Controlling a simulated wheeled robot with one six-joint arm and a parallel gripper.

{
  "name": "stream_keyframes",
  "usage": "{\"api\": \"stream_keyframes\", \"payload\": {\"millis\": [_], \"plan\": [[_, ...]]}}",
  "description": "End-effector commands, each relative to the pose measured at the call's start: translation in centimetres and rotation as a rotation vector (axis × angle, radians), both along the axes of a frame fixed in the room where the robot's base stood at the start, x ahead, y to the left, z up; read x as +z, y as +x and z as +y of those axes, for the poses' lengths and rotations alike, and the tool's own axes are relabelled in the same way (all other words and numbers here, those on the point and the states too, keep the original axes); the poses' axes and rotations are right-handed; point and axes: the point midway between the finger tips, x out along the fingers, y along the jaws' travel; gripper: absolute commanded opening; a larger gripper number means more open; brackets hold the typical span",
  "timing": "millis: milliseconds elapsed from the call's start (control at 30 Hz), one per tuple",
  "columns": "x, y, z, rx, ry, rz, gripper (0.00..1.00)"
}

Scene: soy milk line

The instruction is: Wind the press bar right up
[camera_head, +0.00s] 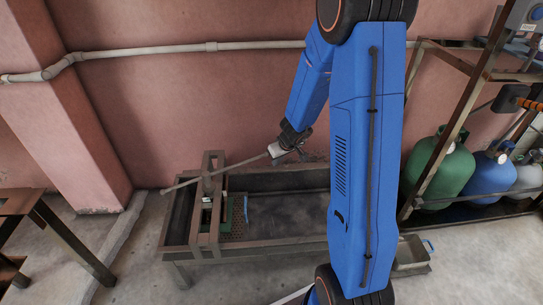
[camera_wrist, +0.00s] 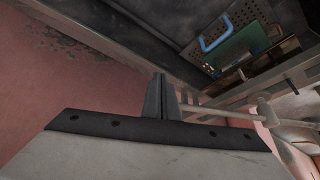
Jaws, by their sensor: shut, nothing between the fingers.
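The press bar (camera_head: 232,165) is a long thin grey rod lying across the top of the press frame (camera_head: 212,215), slanting up to the right. Its right end meets the outline of my gripper (camera_head: 272,152) in the head view. In the wrist view my gripper (camera_wrist: 161,97) has its two dark fingers together, with nothing between them. The bar (camera_wrist: 222,112) passes just right of the fingertips there and runs to a rounded hub (camera_wrist: 266,113). I cannot tell whether the fingers touch it. A green press plate (camera_head: 206,217) shows inside the frame, also in the wrist view (camera_wrist: 240,48).
A long dark metal trough (camera_head: 290,180) holds the press and a perforated box with a blue handle (camera_wrist: 215,42). The pink wall (camera_head: 240,100) is close behind. Gas cylinders (camera_head: 440,170) stand in a rack at right, and a metal table (camera_head: 50,225) at left.

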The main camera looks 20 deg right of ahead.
Motion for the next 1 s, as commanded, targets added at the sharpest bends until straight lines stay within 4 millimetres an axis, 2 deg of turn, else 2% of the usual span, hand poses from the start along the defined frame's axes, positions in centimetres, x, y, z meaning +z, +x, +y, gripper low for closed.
{"api": "stream_keyframes", "payload": {"millis": [167, 700, 1000], "plan": [[-0.6, 0.3, 0.0, 0.000, -0.001, 0.002, 0.00], [0.0, 3.4, 0.5, 0.001, -0.001, 0.001, 0.00], [0.1, 4.1, 0.6, -0.001, -0.001, 0.001, 0.00]]}}
